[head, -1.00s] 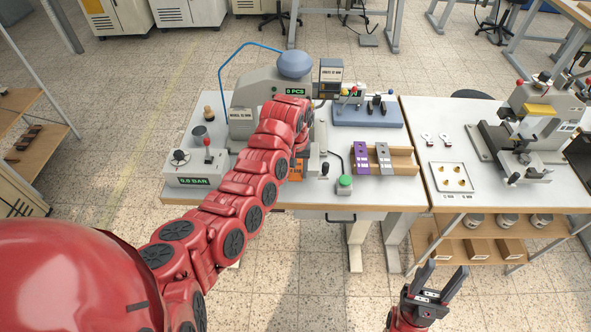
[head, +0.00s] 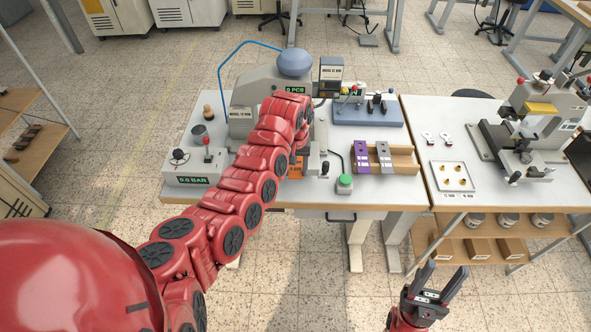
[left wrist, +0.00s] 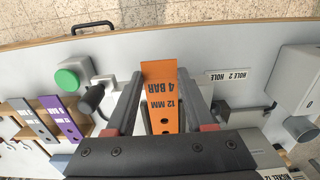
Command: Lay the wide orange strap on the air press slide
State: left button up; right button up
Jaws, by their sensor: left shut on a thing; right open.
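The wide orange strap (left wrist: 162,88) shows in the left wrist view, lettered "4 BAR" and "12 MM", with dark holes toward its inner end. My left gripper (left wrist: 163,100) is shut on it. In the head view a bit of the orange strap (head: 297,172) shows below my left wrist, at the front of the air press (head: 262,84). The slide is mostly hidden behind my arm and gripper. I cannot tell whether the strap touches it. My right gripper (head: 441,276) is open and empty, low in front of the tables.
A wooden rack (head: 403,160) holds a purple strap (head: 361,160) and a grey strap (head: 384,158). A green button (head: 344,183) and a black-knobbed lever (head: 325,169) stand close right of my left gripper. The pressure box (head: 193,167) is at left.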

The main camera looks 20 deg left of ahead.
pick_arm(q)
jog(key=shift+w+b, duration=0.15)
jog(key=shift+b, duration=0.2)
jog(key=o, duration=1.4)
jog(key=shift+r, duration=0.3)
notch_tip(320, 180, up, 17)
jog(key=b, duration=0.2)
jog(key=shift+f, duration=0.2)
